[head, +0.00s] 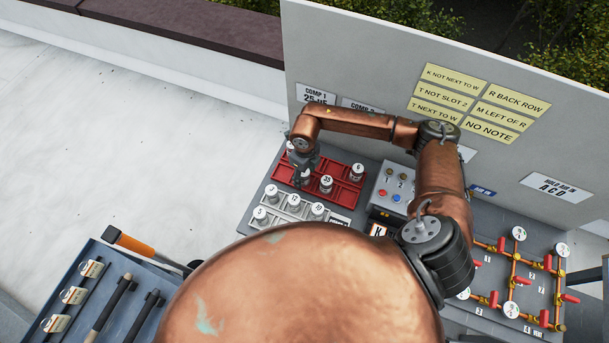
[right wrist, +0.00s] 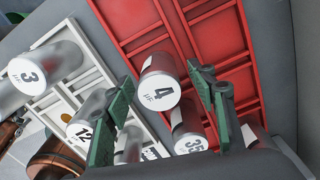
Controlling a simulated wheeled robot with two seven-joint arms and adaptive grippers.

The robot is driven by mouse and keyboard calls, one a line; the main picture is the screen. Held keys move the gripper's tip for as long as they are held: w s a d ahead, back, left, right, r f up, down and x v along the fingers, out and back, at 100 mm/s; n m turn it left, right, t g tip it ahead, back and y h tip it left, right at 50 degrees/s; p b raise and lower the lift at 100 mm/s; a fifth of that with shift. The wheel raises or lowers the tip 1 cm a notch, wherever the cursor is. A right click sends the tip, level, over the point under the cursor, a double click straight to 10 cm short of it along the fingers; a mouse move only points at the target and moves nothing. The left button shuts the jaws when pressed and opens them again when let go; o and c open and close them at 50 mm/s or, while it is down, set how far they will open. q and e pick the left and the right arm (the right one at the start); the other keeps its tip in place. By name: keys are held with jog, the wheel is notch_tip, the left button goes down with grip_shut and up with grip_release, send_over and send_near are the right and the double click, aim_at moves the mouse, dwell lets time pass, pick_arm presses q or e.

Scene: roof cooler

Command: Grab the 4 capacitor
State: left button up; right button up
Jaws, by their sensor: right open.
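In the right wrist view the capacitor marked 4 (right wrist: 160,85), a silver can with a white numbered top, stands at the red tray (right wrist: 222,30). My right gripper (right wrist: 162,76) is open, with one green finger on each side of this can. I cannot tell whether either finger touches it. In the head view my right gripper (head: 304,160) is over the left part of the red tray (head: 345,194), and it partly hides the cans below it. My left gripper is not in view.
The capacitor marked 35 (right wrist: 190,142) stands close to the right finger. The capacitor marked 12 (right wrist: 80,132) is near the left finger, in the white tray (right wrist: 90,50) with the capacitor marked 3 (right wrist: 35,68). A button box (head: 392,188) stands right of the red tray.

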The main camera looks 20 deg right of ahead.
jog(key=shift+w+f, duration=0.1)
jog(key=shift+w, duration=0.05)
jog(key=c, duration=1.2)
pick_arm(q)
jog(key=shift+s, duration=0.15)
pick_arm(e)
jog(key=shift+c, duration=0.6)
